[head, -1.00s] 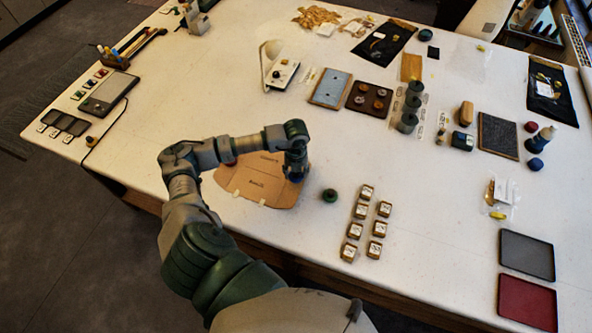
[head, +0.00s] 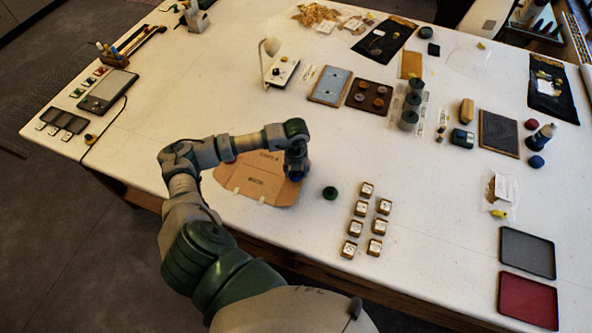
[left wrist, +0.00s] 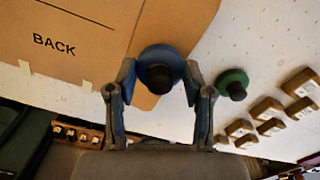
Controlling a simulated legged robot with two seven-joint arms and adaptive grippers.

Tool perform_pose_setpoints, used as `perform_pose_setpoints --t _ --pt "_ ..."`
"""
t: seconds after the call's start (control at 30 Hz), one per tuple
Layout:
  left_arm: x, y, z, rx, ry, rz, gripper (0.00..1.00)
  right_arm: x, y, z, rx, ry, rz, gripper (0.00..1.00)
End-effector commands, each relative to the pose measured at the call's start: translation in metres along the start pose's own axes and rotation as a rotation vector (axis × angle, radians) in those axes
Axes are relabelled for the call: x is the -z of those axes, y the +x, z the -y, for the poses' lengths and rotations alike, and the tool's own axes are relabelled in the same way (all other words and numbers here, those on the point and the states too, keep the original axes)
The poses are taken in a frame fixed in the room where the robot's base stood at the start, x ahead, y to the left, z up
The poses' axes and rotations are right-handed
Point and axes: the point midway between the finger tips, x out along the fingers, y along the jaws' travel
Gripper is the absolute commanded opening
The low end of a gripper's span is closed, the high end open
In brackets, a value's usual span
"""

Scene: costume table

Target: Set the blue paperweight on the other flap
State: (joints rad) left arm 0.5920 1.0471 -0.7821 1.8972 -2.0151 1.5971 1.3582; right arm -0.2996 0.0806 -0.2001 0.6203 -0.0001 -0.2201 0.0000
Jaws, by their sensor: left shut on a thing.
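The blue paperweight (left wrist: 158,58) is a round disc with a dark knob, between the fingers of my left gripper (left wrist: 161,66) in the left wrist view. The fingers are shut on it. It is at the edge of a brown card pattern (left wrist: 100,30) marked "BACK"; I cannot tell whether it rests on the card. In the head view my left gripper (head: 295,176) is over the right end of the card (head: 262,186), and only a bit of blue shows under it. The arm hides part of the card's far side. My right gripper is not in view.
A green paperweight (head: 330,193) stands just right of the card, clear of the gripper. Several small wooden blocks (head: 361,208) stand in two columns further right. A grey tray (head: 527,252) and a red tray (head: 527,301) lie at the right. White table is bare between these.

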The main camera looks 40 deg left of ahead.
Motion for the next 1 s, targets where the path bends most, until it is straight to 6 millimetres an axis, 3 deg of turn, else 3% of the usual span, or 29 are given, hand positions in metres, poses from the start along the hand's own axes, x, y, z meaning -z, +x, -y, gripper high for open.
perform_pose_setpoints --t 1.0 --pt "0.0 0.021 0.0 0.001 0.0 0.0 0.04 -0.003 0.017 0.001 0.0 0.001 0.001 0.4"
